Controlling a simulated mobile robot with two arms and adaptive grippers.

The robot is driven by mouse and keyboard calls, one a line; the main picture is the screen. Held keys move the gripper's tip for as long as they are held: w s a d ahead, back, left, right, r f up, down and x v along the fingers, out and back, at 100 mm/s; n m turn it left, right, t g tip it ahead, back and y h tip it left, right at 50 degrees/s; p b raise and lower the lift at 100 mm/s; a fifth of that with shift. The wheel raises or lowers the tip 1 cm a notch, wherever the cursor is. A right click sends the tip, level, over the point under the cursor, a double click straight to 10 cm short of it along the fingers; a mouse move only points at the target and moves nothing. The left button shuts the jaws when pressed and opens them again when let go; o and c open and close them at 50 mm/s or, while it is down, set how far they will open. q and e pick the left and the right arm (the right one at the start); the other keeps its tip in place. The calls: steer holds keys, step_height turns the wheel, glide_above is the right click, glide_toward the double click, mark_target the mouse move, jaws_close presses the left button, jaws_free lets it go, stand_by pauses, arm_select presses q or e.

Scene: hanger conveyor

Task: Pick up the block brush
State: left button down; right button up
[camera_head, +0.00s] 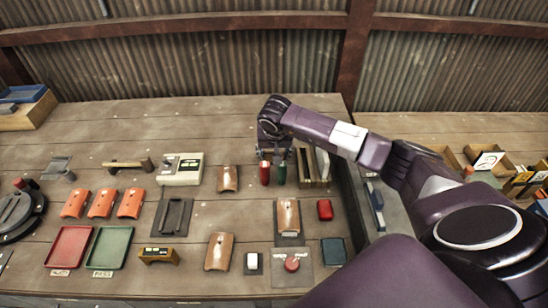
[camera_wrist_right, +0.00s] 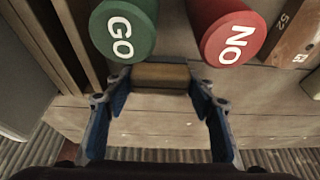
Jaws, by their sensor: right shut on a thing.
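The block brush (camera_wrist_right: 160,76) shows in the right wrist view as a small brown wooden block. My right gripper (camera_wrist_right: 161,84) is shut on it, with one blue-padded finger at each end of the block. In the head view my right gripper (camera_head: 274,152) is at the back of the workbench, just behind the red and green cylinders. The brush cannot be made out there behind my wrist and fingers. Whether it touches the bench is not clear. My left gripper is not in view.
A green GO cylinder (camera_wrist_right: 123,28) and a red NO cylinder (camera_wrist_right: 228,32) stand close to the gripper. A wooden rack (camera_head: 312,170) is just right of them. Trays, tiles and a grey-white box (camera_head: 182,170) cover the bench to the left. The back strip of the bench (camera_head: 170,120) is clear.

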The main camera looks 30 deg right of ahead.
steer(key=shift+r, duration=0.1)
steer(key=shift+c, duration=0.6)
steer(key=shift+r, duration=0.2)
step_height(320, 180, up, 20)
steer(key=b, duration=0.5)
steer(key=shift+f, duration=0.25)
